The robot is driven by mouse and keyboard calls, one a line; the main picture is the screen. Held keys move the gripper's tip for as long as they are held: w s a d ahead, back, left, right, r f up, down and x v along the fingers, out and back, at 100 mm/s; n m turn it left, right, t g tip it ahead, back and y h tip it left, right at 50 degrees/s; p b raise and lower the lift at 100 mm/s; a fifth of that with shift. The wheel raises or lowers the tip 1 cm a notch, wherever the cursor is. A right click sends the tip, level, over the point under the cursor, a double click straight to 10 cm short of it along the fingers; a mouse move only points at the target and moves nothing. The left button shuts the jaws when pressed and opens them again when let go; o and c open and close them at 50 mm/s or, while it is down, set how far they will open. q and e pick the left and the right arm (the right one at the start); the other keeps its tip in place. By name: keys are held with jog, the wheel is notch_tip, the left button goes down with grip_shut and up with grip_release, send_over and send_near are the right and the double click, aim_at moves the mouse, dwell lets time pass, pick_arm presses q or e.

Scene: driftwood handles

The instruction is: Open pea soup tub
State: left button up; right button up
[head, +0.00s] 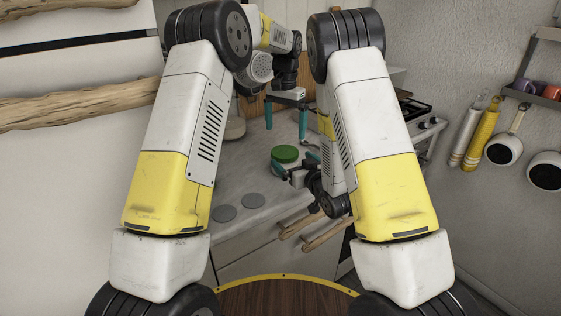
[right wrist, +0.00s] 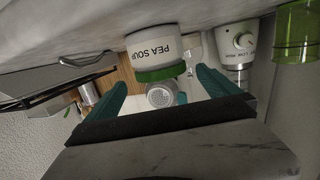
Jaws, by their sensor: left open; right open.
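The pea soup tub (head: 285,163) stands on the grey counter with its green lid (head: 285,153) on. In the right wrist view the tub (right wrist: 153,45) appears upside down, its "PEA SOUP" label facing the camera, with the green lid (right wrist: 162,74). My right gripper (head: 295,160) is open low beside the tub, its teal fingers pointing at it. In its wrist view the fingers (right wrist: 160,80) spread on either side of the tub; contact cannot be told. My left gripper (head: 285,120) is open and empty above and behind the tub, fingers pointing down.
Driftwood drawer handles (head: 327,235) stick out below the counter edge. A stove (head: 415,110) stands at right.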

aim_at(285, 151)
jog(key=x, duration=0.7)
jog(key=shift+s, duration=0.1)
jog(key=c, duration=2)
pick_arm(q)
notch_tip(285, 151, up, 4)
jog(key=a+m+h, duration=0.1)
jog(key=a+m, duration=0.1)
jog(key=m, duration=0.5)
pick_arm(e)
jog(key=shift+r, duration=0.1)
pick_arm(q)
jog(key=shift+t, duration=0.3)
jog(key=f, duration=0.4)
jog(key=d+f, duration=0.1)
jog(key=f, duration=0.6)
jog(key=shift+s+d+f, duration=0.1)
jog(key=shift+d+f, duration=0.25)
jog(key=shift+d, duration=0.05)
